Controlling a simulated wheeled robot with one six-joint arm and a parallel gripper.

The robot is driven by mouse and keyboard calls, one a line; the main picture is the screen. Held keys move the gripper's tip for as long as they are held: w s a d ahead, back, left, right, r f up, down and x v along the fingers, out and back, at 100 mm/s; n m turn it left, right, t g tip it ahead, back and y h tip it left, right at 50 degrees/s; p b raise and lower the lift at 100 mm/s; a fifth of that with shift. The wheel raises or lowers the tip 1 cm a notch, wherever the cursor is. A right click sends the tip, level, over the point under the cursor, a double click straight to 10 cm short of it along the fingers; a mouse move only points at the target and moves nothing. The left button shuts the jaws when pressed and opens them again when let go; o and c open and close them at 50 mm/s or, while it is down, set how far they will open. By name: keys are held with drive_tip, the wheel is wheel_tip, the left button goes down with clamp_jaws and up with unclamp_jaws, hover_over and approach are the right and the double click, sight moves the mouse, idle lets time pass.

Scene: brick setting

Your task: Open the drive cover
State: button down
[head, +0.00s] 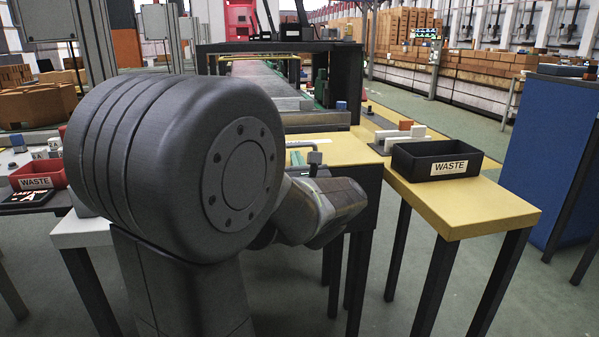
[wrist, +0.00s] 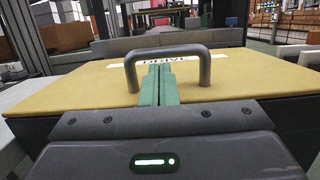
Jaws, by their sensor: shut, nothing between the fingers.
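The drive cover (wrist: 60,92) is a flat yellow lid with a white DRIVE label, lying level in the wrist view. A grey U-shaped handle (wrist: 203,70) stands up from it. My gripper (wrist: 158,68) has green fingers pressed together, with nothing between them. The fingers appear inside the handle's outline, between its two legs and below its top bar. I cannot tell whether they reach through the handle or stop short of it. In the head view the yellow cover (head: 350,150) is partly hidden behind my arm.
A black WASTE bin (head: 437,158) stands on a yellow-topped table (head: 478,205) at the right. A red WASTE bin (head: 38,174) is at the left. A conveyor (head: 263,82) runs away behind the cover. A blue cabinet (head: 560,150) stands far right, with open floor before it.

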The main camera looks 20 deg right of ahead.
drive_tip(key=shift+w+d, duration=0.1)
drive_tip(key=shift+w, duration=0.1)
drive_tip(key=shift+r, duration=0.15)
drive_tip(key=r+p, duration=0.1)
drive_tip(key=p, duration=0.2)
drive_tip(key=shift+r, duration=0.15)
